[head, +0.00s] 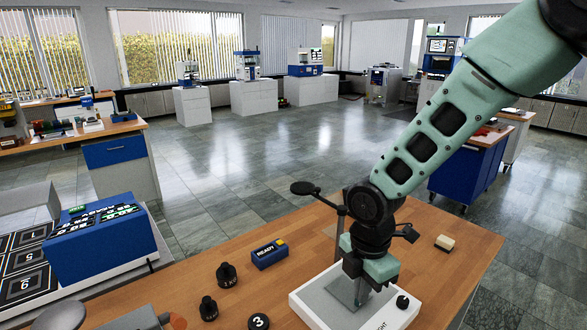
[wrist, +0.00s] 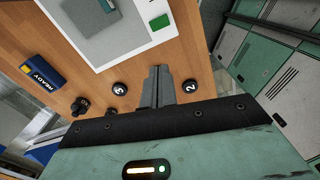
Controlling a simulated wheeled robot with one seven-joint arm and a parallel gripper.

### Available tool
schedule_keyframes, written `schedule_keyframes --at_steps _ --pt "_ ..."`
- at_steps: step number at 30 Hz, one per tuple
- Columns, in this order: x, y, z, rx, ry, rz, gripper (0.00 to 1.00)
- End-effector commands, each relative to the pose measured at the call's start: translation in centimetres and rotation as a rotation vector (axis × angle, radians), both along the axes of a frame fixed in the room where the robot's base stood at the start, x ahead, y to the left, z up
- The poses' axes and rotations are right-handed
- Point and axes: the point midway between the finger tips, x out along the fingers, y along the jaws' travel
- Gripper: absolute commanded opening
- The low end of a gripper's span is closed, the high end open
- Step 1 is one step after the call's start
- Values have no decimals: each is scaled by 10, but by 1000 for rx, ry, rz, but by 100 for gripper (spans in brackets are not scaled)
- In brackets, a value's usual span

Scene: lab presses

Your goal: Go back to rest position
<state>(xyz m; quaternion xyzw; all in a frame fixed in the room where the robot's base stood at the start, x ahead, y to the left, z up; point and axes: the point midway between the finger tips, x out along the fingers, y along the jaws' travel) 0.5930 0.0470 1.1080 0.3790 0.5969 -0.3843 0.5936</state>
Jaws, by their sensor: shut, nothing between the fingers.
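My gripper (head: 361,297) is shut and empty. I cannot tell how high the fingertips are. My arm comes in from the upper right of the head view.
On the wooden table (head: 225,265) stand a blue READY box (head: 270,254), two black weights (head: 227,275) and a numbered black disc (head: 258,322). A blue display unit (head: 101,240) stands left. Open floor lies beyond.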

Motion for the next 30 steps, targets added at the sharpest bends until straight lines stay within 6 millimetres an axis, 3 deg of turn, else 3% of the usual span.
schedule_keyframes --at_steps 4,9,15,20,30 --pt "-58 17 17 6 -13 -362 0" --pt "-130 22 29 22 -4 -821 0" --pt "-187 18 31 39 17 -1200 0" --pt "-203 16 32 43 27 -1317 0" --pt "-203 16 32 43 27 -1317 0"
